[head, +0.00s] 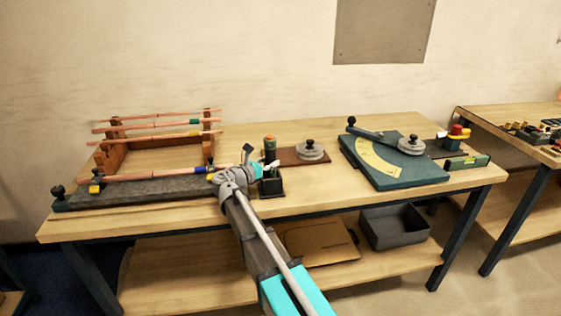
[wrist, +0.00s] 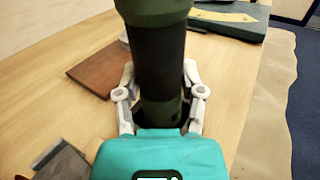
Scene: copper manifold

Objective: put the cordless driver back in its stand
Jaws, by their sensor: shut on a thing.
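The cordless driver (wrist: 157,60) stands upright in the wrist view, with a dark grip and green parts above and below it. In the head view the driver (head: 269,148) shows as a green and dark cylinder with an orange top. My gripper (wrist: 160,78) has one finger on each side of the driver and is shut on it. In the head view my gripper (head: 265,167) is at the bench's front middle. The dark stand (head: 270,188) is directly below the driver. The driver's lower end is hidden, so I cannot tell whether it is inside the stand.
A brown board (head: 290,157) with a round grey weight (head: 310,149) lies behind and right. A green angle plate (head: 385,175) is farther right. Copper pipes rest on a wooden rack (head: 112,155) at left, behind a grey slab (head: 140,191). Bare bench top (head: 320,195) lies right of the stand.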

